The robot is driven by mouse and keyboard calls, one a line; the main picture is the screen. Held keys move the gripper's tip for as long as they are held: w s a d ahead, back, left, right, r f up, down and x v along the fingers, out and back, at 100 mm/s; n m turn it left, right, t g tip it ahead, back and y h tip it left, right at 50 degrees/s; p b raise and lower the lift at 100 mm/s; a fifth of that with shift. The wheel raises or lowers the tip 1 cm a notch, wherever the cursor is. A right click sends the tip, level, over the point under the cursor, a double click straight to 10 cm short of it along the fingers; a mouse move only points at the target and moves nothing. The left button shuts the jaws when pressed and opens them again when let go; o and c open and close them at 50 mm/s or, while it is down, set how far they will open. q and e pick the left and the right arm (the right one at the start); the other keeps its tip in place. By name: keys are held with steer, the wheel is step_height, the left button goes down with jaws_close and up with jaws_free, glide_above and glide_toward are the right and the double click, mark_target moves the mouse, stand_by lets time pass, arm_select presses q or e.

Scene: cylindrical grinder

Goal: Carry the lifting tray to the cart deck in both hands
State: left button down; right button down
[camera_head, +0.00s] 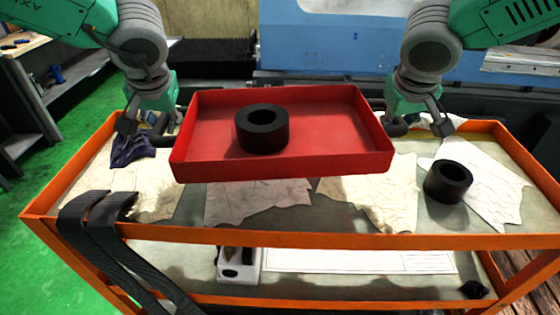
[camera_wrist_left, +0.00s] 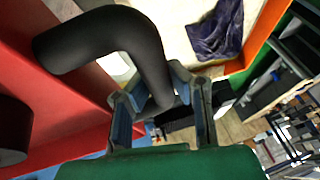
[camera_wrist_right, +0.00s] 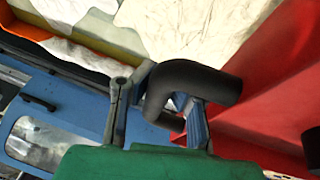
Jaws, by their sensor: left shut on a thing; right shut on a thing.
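The red lifting tray (camera_head: 330,168) is held above the orange cart, roughly level, with a black ring (camera_head: 262,130) standing inside it left of centre. My left gripper (camera_head: 148,128) is shut on the tray's black left handle, which shows large in the left wrist view (camera_wrist_left: 125,45). My right gripper (camera_head: 418,118) is shut on the right handle, a dark curved bar in the right wrist view (camera_wrist_right: 190,85). The cart deck (camera_head: 330,215) lies below the tray, which hides part of it.
A second black ring (camera_head: 447,181) stands on the deck at the right. Pale crumpled sheets (camera_head: 258,200) lie on the deck. A dark purple cloth (camera_head: 130,150) is at the left. Black straps (camera_head: 95,215) hang over the front left edge. An orange rim (camera_head: 300,238) surrounds the deck.

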arm_select(q)
steer(key=shift+d+r, duration=0.25)
steer(key=shift+r, duration=0.4)
arm_select(e)
steer(key=shift+a+r, duration=0.25)
steer(key=shift+r, duration=0.35)
steer(key=shift+a, duration=0.1)
arm_select(q)
steer(key=shift+f, duration=0.15)
arm_select(e)
steer(key=shift+f, duration=0.15)
